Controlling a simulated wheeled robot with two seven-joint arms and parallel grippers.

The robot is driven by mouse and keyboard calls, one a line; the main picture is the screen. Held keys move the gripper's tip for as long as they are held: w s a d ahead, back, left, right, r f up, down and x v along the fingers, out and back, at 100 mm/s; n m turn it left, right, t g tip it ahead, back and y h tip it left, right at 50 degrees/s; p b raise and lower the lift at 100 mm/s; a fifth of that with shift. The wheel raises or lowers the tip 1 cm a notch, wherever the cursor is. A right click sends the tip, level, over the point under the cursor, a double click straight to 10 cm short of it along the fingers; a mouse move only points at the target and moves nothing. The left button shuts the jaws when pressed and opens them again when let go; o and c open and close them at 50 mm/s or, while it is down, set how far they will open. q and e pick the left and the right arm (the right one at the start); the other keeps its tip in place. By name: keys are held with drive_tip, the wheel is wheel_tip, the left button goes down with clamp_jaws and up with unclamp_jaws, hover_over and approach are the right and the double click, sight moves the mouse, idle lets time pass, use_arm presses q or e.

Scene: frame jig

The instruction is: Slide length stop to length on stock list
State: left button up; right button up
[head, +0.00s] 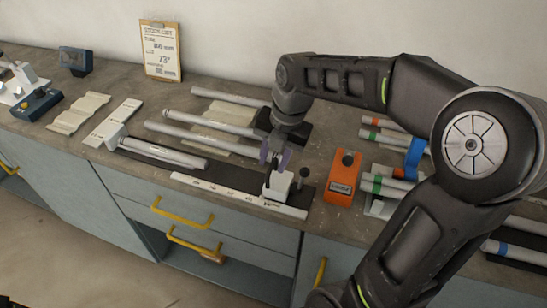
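The stock list (160,52) is a clipboard sheet standing against the wall at the back left. Its middle line seems to read 73°; the other figures are too small to read surely. The length stop (279,187) is a whitish block at the right part of a dark rail, behind a white scale strip (235,195). A dark knob (304,173) stands at its right. My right gripper (274,158) points down right over the stop, its purplish fingers apart. Whether they touch or clasp the stop's top I cannot tell. My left gripper is out of view.
Grey tubes (210,118) lie on supports behind the rail, and another tube (165,153) lies along its left part. An orange block (343,178) stands right of the stop. Colour-banded tubes (385,187) lie farther right, partly behind my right arm. Yellow-handled drawers (183,212) are below the bench edge.

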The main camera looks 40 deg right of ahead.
drive_tip(key=shift+f, duration=0.2)
drive_tip(key=shift+c, duration=0.2)
clamp_jaws()
idle(1.1)
